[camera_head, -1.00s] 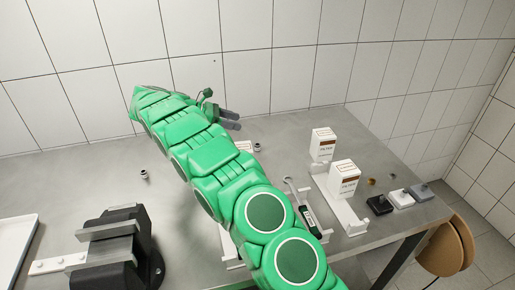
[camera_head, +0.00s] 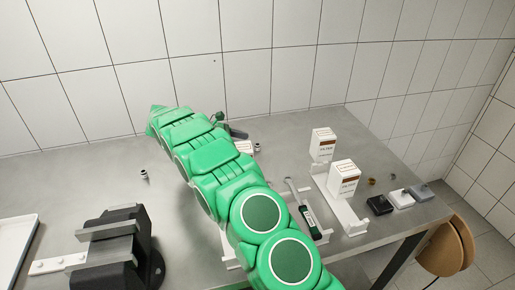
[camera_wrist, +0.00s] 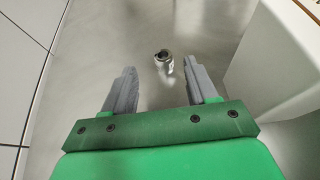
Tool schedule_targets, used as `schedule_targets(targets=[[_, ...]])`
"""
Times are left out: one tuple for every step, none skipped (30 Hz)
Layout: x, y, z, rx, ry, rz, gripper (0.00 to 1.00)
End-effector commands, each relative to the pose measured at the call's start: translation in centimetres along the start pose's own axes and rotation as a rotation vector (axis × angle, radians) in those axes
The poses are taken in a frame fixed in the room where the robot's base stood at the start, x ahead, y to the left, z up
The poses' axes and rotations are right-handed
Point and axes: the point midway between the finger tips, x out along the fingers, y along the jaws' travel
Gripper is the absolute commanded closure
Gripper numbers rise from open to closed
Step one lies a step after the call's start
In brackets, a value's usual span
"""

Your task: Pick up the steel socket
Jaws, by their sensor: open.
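A small steel socket (camera_wrist: 163,57) stands on the grey bench in the wrist view, just ahead of the fingertips and about midway between them. A small steel piece (camera_head: 257,147), likely the same socket, shows in the head view to the right of my fingers. My gripper (camera_wrist: 162,76) is open, with nothing between its two grey fingers. In the head view my gripper (camera_head: 238,134) is low over the back of the bench, partly hidden behind my green arm. A second small steel piece (camera_head: 144,174) stands further left on the bench.
A white block (camera_wrist: 275,80) stands close to the right finger in the wrist view. The tiled wall (camera_wrist: 25,60) is at the left. White boxes (camera_head: 343,180) on a holder stand to the right in the head view, and a black vise-like fixture (camera_head: 120,250) at front left.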

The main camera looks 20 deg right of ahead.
Motion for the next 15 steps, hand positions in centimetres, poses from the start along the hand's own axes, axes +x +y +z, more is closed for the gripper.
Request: schedule_targets(targets=[[0.4,-0.1,0.0,-0.001,0.000,-0.001,0.42],[0.7,-0.2,-0.1,-0.001,0.001,-0.001,0.42],[1.2,-0.3,-0.1,0.000,0.002,-0.001,0.42],[1.6,-0.3,-0.2,-0.001,0.002,-0.001,0.42],[2.0,-0.4,-0.3,-0.003,0.002,-0.001,0.42],[2.5,-0.5,-0.3,-0.003,0.001,-0.001,0.42],[2.9,-0.5,-0.3,-0.002,0.000,-0.002,0.42],[3.3,-0.5,-0.3,-0.001,-0.001,-0.002,0.42],[3.8,-0.5,-0.3,-0.001,0.000,-0.003,0.42],[4.0,-0.5,-0.3,-0.001,0.000,-0.003,0.42],[4.2,-0.5,-0.3,0.000,0.001,-0.003,0.42],[4.4,-0.5,-0.3,0.000,0.001,-0.002,0.42],[4.4,-0.5,-0.3,0.000,0.001,-0.002,0.42],[4.5,-0.4,-0.3,0.000,0.001,-0.002,0.42],[4.4,-0.4,-0.3,0.000,0.001,-0.001,0.42]])
